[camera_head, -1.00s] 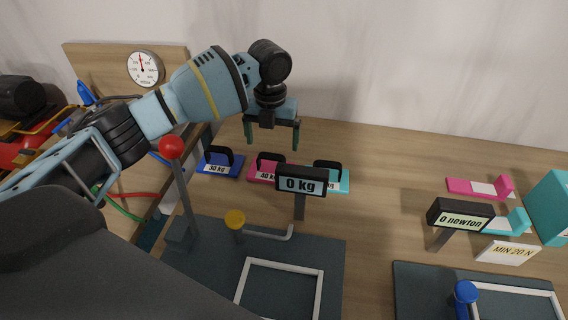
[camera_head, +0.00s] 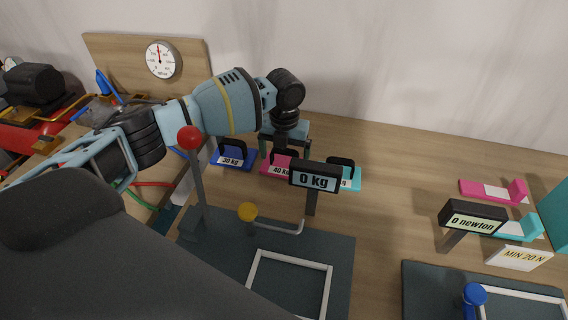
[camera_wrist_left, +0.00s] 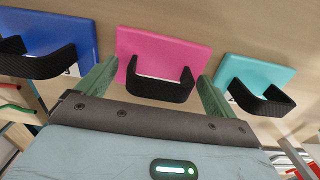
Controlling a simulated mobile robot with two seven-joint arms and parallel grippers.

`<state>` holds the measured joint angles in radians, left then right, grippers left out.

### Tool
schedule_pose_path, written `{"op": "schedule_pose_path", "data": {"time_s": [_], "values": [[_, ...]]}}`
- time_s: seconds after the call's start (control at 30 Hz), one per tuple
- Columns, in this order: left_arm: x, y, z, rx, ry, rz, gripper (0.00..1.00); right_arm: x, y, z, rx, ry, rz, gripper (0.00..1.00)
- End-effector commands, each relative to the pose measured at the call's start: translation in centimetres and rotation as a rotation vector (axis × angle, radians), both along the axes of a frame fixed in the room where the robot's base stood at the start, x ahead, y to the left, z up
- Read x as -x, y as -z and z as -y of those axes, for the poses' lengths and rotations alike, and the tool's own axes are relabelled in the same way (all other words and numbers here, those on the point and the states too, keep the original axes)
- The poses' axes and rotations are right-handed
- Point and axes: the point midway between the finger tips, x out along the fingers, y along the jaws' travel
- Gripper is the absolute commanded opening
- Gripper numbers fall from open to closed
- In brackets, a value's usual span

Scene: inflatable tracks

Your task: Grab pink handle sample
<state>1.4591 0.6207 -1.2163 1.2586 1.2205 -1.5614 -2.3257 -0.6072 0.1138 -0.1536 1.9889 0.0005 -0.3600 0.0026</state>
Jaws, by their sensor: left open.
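The pink sample (camera_head: 268,170), labelled 40 kg and topped with a black handle, lies on the wooden table between a blue sample (camera_head: 232,163) labelled 30 kg and a cyan one (camera_head: 354,184). The scale display partly hides the cyan one. My left gripper (camera_head: 283,152) is open above and behind the pink sample, pointing down. In the left wrist view, its green fingers stand apart on either side of the black handle (camera_wrist_left: 160,92) of the pink sample (camera_wrist_left: 165,48). No grip shows. My right gripper is not in view.
A scale display reading 0 kg (camera_head: 314,178) stands in front of the samples. A red-knobbed lever (camera_head: 190,138) rises at left. At right are a 0 newton display (camera_head: 473,216) and another pink piece (camera_head: 490,191). The table between is clear.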

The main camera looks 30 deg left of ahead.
Motion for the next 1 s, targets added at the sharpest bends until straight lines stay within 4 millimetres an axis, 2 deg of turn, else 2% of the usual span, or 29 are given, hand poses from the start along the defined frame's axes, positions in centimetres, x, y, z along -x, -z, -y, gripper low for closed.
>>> {"op": "schedule_pose_path", "data": {"time_s": [0.1, 0.3, 0.7, 1.0], "values": [[0.01, 0.63, 0.02, 0.000, 0.000, 0.000, 0.93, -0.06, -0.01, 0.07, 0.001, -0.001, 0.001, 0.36], [0.01, 0.68, 0.00, 0.000, 0.000, 0.000, 0.93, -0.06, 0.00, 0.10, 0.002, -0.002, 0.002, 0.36], [0.02, 0.66, -0.02, 0.000, 0.000, 0.000, 0.42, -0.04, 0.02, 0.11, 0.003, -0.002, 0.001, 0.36], [-0.05, 0.11, -0.01, 0.001, -0.001, 0.002, 0.42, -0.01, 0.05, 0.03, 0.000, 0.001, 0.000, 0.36]]}}
